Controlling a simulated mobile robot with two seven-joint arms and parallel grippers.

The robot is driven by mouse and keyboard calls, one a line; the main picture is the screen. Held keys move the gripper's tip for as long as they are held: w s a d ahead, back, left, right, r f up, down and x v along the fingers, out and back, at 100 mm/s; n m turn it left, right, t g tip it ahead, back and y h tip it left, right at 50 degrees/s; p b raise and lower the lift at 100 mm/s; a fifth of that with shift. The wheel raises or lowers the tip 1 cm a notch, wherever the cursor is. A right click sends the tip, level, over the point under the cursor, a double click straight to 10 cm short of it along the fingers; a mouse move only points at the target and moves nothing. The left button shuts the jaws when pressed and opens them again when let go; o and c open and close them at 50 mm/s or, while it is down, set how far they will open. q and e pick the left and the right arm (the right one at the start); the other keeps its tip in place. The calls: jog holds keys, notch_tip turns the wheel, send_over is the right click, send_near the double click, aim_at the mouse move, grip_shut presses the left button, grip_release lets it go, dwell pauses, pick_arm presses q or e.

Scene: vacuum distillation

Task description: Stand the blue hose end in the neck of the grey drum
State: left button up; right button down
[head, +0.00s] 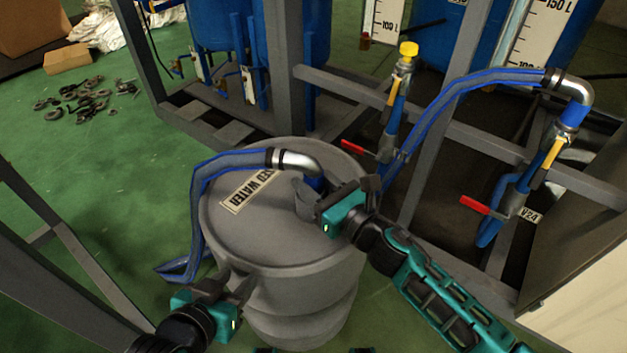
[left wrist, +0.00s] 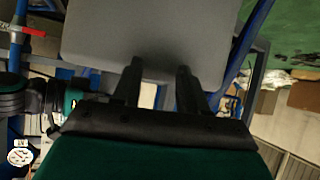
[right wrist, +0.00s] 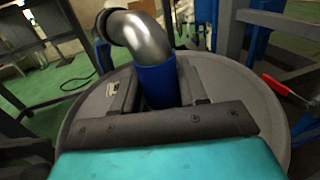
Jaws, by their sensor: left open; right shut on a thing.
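The grey drum (head: 270,235) stands on the green floor in the middle of the head view, with a label on its lid. The blue hose (head: 210,178) loops up from the left of the drum to a metal elbow with a blue end piece (head: 316,183) over the lid. My right gripper (head: 312,200) is shut on that blue hose end (right wrist: 157,86), which points down at the lid in the right wrist view. The neck is hidden, so I cannot tell whether the end is in it. My left gripper (head: 238,285) is open and empty by the drum's near left side (left wrist: 150,45).
A grey frame (head: 350,90) with blue tanks (head: 220,25) stands behind the drum. A second hose (head: 440,100) with an elbow, red-handled valves (head: 474,205) and a yellow-capped valve (head: 408,50) are at the right. Loose dark parts (head: 85,97) lie on the floor at left.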

jog(key=shift+f+b, duration=0.3)
jog(key=shift+f, duration=0.05)
jog(key=c, duration=0.9)
grip_release()
jog(key=o, duration=0.4)
jog(key=shift+f, duration=0.1)
jog(key=shift+f, duration=0.1)
jog(key=shift+d+f, duration=0.1)
jog(key=shift+d, duration=0.1)
